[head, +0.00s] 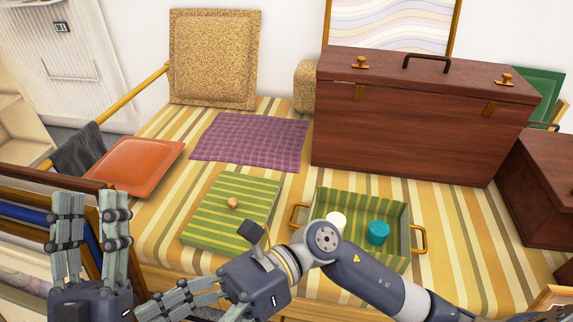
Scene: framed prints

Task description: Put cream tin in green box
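The green box (405,222) is open, with striped walls and gold handles, on the striped bench. The cream tin (337,219) shows inside its left part, its lower part hidden by my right arm. Its matching flat striped green lid (262,195) with a small gold knob lies left of the box. My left gripper (92,215) is at lower left, fingers up and apart, empty, far from the tin. My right gripper (165,305) is at bottom centre, pointing left, below the lid. Its fingers are partly cut off by the picture edge, and I see nothing held.
A teal tin (378,232) stands in the green box, right of the cream tin. A large brown chest (415,120) stands behind the box. An orange cushion (130,165) and a purple cloth (250,140) lie behind and left. Framed prints (30,230) lean at far left.

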